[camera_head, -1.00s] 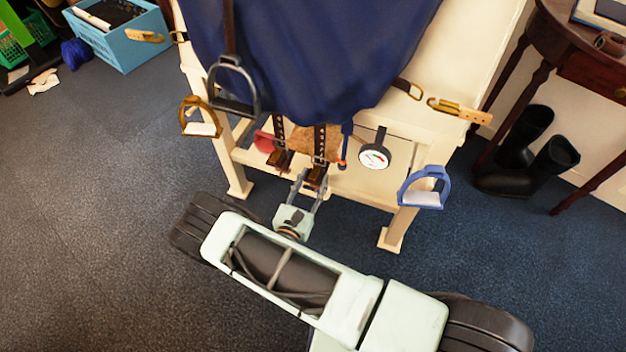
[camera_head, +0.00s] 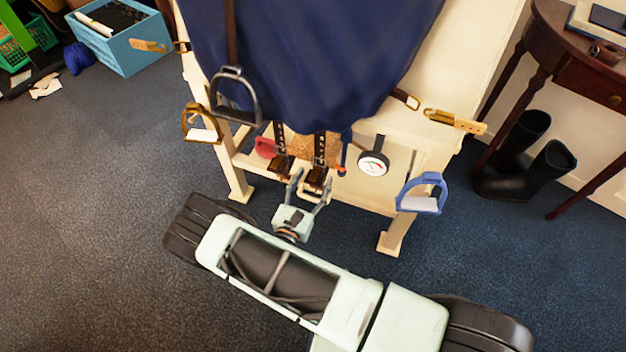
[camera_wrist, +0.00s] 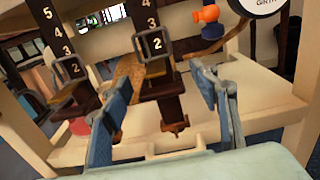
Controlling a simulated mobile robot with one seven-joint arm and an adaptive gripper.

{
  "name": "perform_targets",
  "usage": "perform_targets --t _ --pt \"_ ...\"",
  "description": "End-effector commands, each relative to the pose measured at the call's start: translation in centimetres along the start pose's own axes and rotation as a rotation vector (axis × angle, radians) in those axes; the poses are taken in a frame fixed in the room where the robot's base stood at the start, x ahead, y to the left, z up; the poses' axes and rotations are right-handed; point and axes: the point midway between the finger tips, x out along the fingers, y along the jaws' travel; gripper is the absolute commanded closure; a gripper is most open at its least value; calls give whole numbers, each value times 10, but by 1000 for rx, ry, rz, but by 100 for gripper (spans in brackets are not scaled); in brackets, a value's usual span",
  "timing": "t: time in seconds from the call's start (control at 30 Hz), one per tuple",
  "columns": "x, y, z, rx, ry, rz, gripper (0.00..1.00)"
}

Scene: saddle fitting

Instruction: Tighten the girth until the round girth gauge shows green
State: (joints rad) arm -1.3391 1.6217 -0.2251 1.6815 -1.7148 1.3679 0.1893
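Two dark numbered girth straps hang below the blue cloth, each with a metal buckle: the left strap (camera_head: 280,140) and the right strap (camera_head: 320,146).
The cream stand (camera_head: 240,182) surrounds the straps. A brass stirrup (camera_head: 188,124), a dark stirrup (camera_head: 238,100) and a blue stirrup (camera_head: 427,190) hang nearby. An orange-topped blue piece (camera_wrist: 208,16) is right of the straps. Boots (camera_head: 540,165) stand under the table at right.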

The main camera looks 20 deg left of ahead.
Motion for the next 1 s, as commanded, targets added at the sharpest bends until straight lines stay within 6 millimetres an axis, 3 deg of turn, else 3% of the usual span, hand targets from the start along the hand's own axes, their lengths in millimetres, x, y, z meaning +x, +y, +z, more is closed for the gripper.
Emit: perform_targets --t 0.27,0.7,1.0 --pt "-10 1 0 0 1 2 45" --pt "-97 1 0 0 1 3 45" --pt "-120 0 0 0 0 1 45"
